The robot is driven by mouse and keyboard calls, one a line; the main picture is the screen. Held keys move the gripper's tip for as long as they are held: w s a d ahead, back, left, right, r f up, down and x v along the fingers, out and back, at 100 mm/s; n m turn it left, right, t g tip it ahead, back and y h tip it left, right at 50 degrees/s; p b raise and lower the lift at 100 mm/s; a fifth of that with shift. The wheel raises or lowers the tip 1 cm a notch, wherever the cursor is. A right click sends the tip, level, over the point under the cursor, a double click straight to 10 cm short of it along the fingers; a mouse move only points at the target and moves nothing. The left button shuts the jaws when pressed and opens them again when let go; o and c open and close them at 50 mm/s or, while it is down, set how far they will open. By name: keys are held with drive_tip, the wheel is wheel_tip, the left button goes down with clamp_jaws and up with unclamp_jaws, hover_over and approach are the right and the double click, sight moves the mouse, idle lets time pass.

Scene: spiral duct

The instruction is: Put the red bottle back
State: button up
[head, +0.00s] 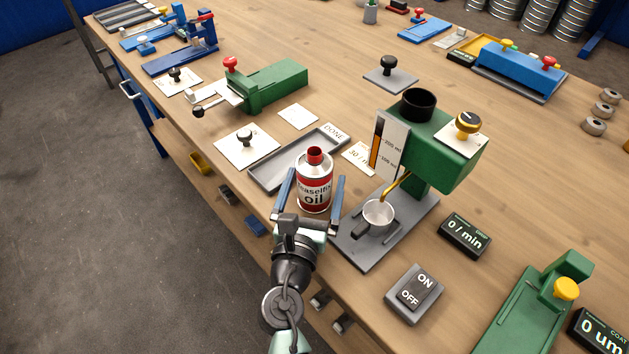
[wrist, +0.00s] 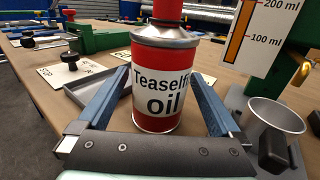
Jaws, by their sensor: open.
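The red bottle (head: 314,184) is a red and white oil can with a red cap, labelled "oil". It stands upright on the wooden bench near its front edge, just in front of the grey tray marked DONE. It also shows in the wrist view (wrist: 165,85). My gripper (head: 311,190) is open, with one blue finger on each side of the bottle. In the wrist view (wrist: 165,105) gaps show between the fingers and the bottle's sides. The bottle's far side is hidden.
The grey DONE tray (head: 262,175) looks empty. To the right stands a green dispenser (head: 435,150) with a metal cup (head: 378,214) on its grey base. An ON/OFF switch (head: 414,293) lies in front. A green clamp device (head: 270,87) and a card with a black knob (head: 243,145) are at left.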

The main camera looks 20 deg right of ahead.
drive_tip(key=v, duration=1.2)
drive_tip(key=w+a+r+m+t+y, duration=0.1)
drive_tip(key=w+r+m+t, duration=0.25)
drive_tip(key=r+m, duration=0.9)
drive_tip(key=w+a+r+m+t+y, duration=0.15)
drive_tip(key=w+r+m, duration=0.45)
drive_tip(key=r, duration=1.1)
drive_tip(key=s+a+r+m+t+y, duration=0.3)
drive_tip(key=s+r+m, duration=0.2)
drive_tip(key=r, duration=0.5)
drive_tip(key=s+a+r+m+t+y, duration=0.3)
drive_tip(key=s+r+m+t+y, duration=0.1)
drive_tip(key=r, duration=0.6)
drive_tip(key=s+m, duration=0.1)
drive_tip(key=s, duration=0.1)
drive_tip(key=shift+s+a+r+m, duration=0.35)
drive_tip(key=shift+s+a+r, duration=0.05)
drive_tip(key=shift+y, duration=0.25)
wheel_tip(320, 180, up, 12)
drive_tip(key=p, duration=1.1)
drive_tip(key=shift+f, duration=0.2)
